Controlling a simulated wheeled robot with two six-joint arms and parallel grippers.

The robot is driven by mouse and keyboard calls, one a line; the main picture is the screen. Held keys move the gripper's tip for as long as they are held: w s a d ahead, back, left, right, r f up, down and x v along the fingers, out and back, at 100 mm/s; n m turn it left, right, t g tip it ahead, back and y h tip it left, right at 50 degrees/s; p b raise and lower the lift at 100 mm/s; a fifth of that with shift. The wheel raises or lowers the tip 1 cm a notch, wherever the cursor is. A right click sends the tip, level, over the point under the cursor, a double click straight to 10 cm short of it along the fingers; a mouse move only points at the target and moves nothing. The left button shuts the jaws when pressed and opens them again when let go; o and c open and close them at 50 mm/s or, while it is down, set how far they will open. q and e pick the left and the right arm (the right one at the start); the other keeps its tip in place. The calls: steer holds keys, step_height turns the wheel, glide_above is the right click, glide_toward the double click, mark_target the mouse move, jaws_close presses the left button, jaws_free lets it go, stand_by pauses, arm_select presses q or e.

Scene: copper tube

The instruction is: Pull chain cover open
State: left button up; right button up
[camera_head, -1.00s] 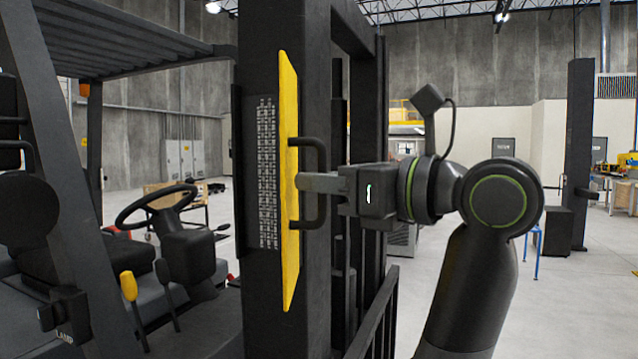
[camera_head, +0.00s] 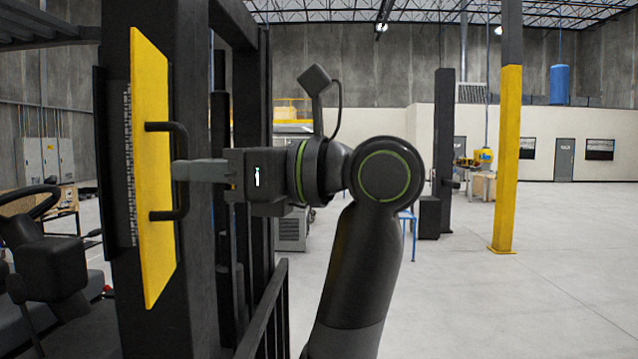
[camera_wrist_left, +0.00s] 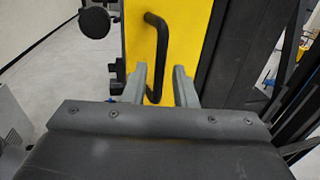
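The yellow chain cover (camera_head: 152,190) stands upright on the dark forklift mast in the head view, its face seen at an angle. A thin strip of chain (camera_head: 127,165) shows beside its left edge. The black handle (camera_head: 183,145) sticks out from the cover; the handle also shows in the left wrist view (camera_wrist_left: 161,45). My left gripper (camera_head: 180,170) reaches the handle from the right. In the left wrist view, its two fingers (camera_wrist_left: 162,82) stand apart with the handle bar between them. I cannot tell whether either finger touches it. My right gripper is out of view.
The mast (camera_head: 190,300) and a dark slatted guard (camera_head: 262,320) stand close beside my left arm. The steering wheel (camera_head: 28,203) is at the left. A yellow-and-black post (camera_head: 507,160) stands farther right, with open floor around it.

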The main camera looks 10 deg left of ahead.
arm_select(q)
steer(key=d+b, duration=0.2)
steer(key=d, duration=1.2)
steer(key=shift+s+d, duration=0.3)
steer(key=shift+s, duration=0.05)
